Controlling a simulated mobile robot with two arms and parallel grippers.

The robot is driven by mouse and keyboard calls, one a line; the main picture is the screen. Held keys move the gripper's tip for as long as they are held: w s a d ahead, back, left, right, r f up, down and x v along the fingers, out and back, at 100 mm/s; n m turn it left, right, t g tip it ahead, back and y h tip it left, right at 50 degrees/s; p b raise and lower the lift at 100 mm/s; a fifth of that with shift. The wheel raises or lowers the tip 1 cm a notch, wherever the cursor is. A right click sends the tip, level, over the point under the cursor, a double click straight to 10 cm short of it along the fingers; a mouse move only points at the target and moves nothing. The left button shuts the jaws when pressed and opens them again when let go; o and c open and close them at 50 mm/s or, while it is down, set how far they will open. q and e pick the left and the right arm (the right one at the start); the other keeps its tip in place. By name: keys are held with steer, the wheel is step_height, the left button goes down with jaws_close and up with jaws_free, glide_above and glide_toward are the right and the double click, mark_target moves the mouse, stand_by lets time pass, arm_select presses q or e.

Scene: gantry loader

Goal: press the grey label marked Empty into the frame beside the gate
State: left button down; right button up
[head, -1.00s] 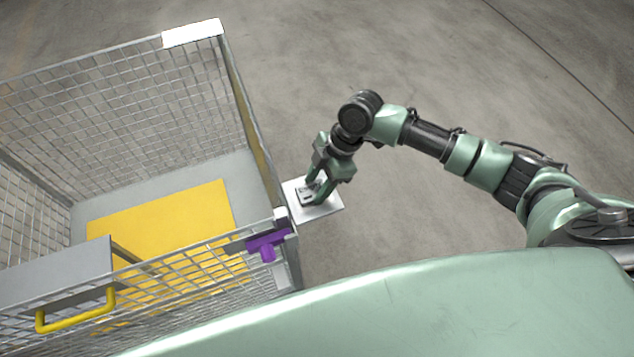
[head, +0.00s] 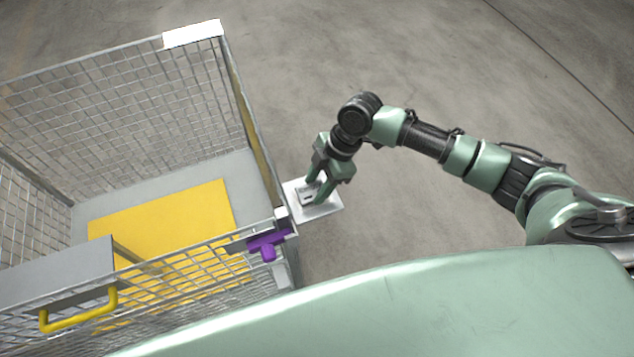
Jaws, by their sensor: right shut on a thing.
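My right gripper (head: 316,194) reaches down from the right over a pale plate (head: 326,210) at the outer right side of the mesh cage. It is shut on a small grey label (head: 306,196) with dark marks, too small to read. The label is at the plate, partly hidden by the fingers; I cannot tell whether it touches. The mesh gate (head: 190,271) at the front has a purple latch (head: 268,243) at its right end. I cannot make out the label's frame. My left gripper is not in view.
The cage's right corner post (head: 289,262) stands just left of the plate. A yellow panel (head: 165,222) lies on the cage floor. The concrete floor (head: 440,60) beyond is clear.

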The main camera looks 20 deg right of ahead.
steer(key=shift+f, duration=0.4)
stand_by(0.4)
steer(key=o, duration=1.9)
steer(key=shift+r+p, duration=3.4)
steer(key=shift+r, duration=0.15)
